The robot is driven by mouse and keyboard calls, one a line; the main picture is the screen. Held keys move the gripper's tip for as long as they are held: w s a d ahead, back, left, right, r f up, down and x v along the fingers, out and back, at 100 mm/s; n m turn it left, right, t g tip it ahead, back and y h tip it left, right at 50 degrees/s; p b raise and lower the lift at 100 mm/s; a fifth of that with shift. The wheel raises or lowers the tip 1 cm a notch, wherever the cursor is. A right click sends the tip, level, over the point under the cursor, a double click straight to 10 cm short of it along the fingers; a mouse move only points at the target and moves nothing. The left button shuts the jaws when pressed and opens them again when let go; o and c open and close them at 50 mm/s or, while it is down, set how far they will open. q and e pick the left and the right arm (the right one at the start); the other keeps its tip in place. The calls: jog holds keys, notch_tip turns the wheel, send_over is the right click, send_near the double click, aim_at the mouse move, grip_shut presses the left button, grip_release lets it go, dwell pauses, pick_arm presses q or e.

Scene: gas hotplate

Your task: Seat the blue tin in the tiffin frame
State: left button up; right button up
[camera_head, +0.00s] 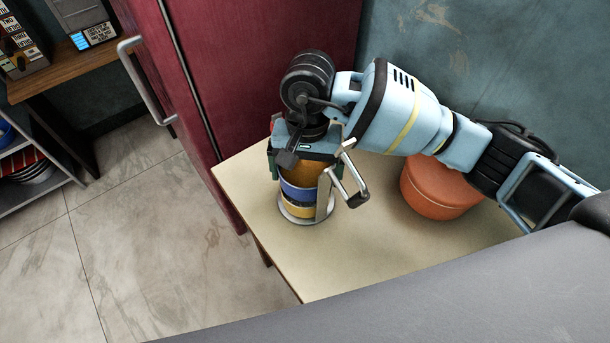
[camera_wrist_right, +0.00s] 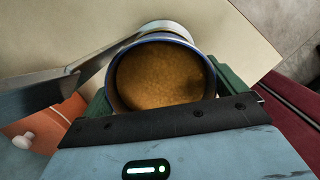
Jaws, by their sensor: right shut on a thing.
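The blue tin (camera_head: 297,192) is in my right gripper (camera_head: 300,165), which points down over the table. In the right wrist view the tin's blue rim (camera_wrist_right: 112,92) and brown contents (camera_wrist_right: 160,75) lie between the green fingers. The tiffin frame has a metal handle and upright (camera_head: 326,195) and a round base (camera_head: 306,219). A yellow tin (camera_head: 297,208) sits in its base. The blue tin is directly above the yellow tin, beside the upright; whether they touch is hard to tell. The frame's metal strap (camera_wrist_right: 50,95) shows left of the blue tin. My left gripper is out of view.
An orange round pot (camera_head: 437,190) stands right of the frame on the pale table (camera_head: 355,255). The table's left edge is close to the frame. A dark red cabinet (camera_head: 260,60) rises behind. The table's front middle is clear.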

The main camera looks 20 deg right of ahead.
aim_at(307, 173)
jog(key=shift+f+b, duration=0.3)
jog(key=shift+f, duration=0.7)
jog(key=o, duration=0.8)
jog(key=shift+r, duration=0.1)
notch_tip(307, 173, up, 12)
jog(key=w, duration=0.1)
jog(key=shift+w+d, duration=0.15)
jog(key=shift+d, duration=0.1)
